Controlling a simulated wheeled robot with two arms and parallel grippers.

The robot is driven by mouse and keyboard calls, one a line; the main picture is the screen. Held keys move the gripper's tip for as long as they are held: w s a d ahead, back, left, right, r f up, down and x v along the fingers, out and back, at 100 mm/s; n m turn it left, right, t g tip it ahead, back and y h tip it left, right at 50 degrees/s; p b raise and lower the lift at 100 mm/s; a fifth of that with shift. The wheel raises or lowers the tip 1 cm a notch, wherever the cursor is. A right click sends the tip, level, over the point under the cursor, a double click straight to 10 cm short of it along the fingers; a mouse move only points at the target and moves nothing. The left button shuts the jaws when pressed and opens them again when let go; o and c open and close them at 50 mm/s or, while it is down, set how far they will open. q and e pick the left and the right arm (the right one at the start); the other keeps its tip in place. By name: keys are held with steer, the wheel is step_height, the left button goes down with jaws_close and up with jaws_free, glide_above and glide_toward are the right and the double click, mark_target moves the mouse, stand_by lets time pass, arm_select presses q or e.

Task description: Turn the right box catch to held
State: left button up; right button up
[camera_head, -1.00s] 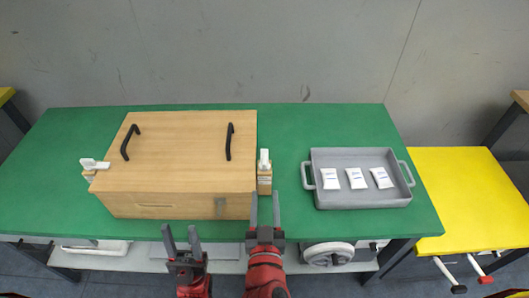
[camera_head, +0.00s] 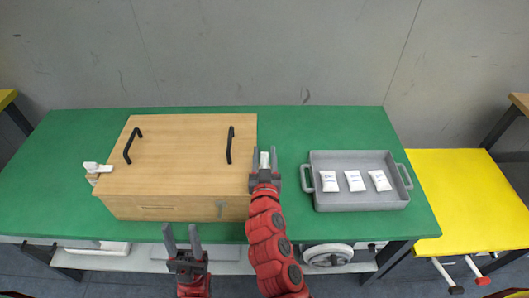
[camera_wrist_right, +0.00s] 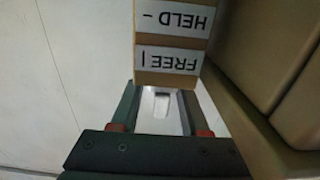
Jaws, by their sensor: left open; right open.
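The wooden box (camera_head: 180,160) with two black handles sits on the green table. The right box catch (camera_head: 264,160) is a white lever at the box's right side, partly hidden by my right gripper (camera_head: 265,163). My right gripper is open, with its fingers on either side of the white lever. In the right wrist view the white lever (camera_wrist_right: 157,104) shows between the fingers, below a wooden block with the labels HELD (camera_wrist_right: 176,18) and FREE (camera_wrist_right: 170,61), upside down. The left catch (camera_head: 97,170) is white. My left gripper (camera_head: 182,240) is open and empty in front of the table.
A grey tray (camera_head: 359,203) with three white packets (camera_head: 355,181) stands to the right on the green table (camera_head: 290,125). A yellow table (camera_head: 470,195) is further right. The green surface behind the catch is clear.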

jaws_close()
stand_by(0.3)
